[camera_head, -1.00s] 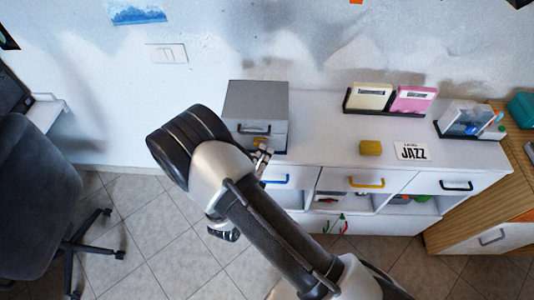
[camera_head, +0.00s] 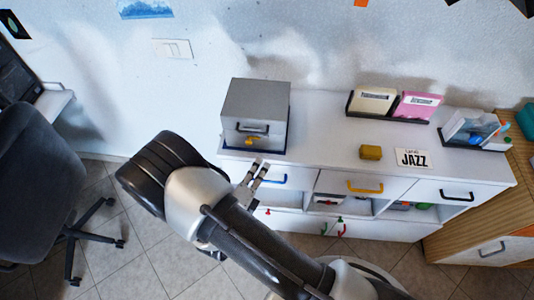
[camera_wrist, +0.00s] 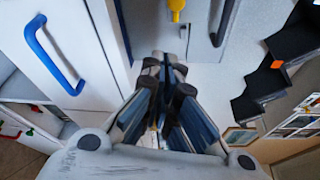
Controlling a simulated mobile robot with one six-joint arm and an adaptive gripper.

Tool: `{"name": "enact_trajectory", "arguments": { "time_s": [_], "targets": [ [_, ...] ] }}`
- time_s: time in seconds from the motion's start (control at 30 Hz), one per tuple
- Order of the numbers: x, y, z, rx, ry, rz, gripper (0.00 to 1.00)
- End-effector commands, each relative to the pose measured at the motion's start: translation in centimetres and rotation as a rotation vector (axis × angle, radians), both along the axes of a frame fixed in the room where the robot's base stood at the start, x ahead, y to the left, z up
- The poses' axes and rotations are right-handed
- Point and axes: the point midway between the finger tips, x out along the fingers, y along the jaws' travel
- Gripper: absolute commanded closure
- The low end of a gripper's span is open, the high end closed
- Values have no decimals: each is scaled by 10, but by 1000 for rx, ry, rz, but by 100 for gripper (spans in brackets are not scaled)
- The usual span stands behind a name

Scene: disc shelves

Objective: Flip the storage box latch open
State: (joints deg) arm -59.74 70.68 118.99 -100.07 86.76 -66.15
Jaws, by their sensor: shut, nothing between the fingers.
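The grey storage box (camera_head: 256,100) stands at the left end of the white cabinet top. Its front carries a dark handle (camera_head: 253,129) and, just below, a small yellow latch (camera_head: 251,140). In the wrist view the latch (camera_wrist: 177,8) and the handle (camera_wrist: 222,25) show at the top edge, cut off by the frame. My gripper (camera_head: 260,168) is in front of and below the box front, apart from the latch. In the wrist view the gripper (camera_wrist: 165,62) is shut and empty, with its fingertips below the latch. I cannot tell the latch's exact position.
The white cabinet (camera_head: 325,160) has drawers with blue (camera_head: 272,178), yellow (camera_head: 366,187) and black (camera_head: 457,195) handles. A yellow block (camera_head: 371,152), a JAZZ card (camera_head: 412,158) and a disc rack (camera_head: 390,115) stand on top. An office chair (camera_head: 35,170) is at the left.

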Motion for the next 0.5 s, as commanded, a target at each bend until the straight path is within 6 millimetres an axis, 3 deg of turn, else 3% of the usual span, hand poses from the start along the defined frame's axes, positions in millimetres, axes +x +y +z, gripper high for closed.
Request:
{"name": "enact_trajectory", "arguments": {
  "time_s": [0.2, 0.5],
  "targets": [
    [-34, 13, 4, -2, 2, 0, 100],
    [-45, 16, 4, -2, 2, -4, 100]
  ]
}}
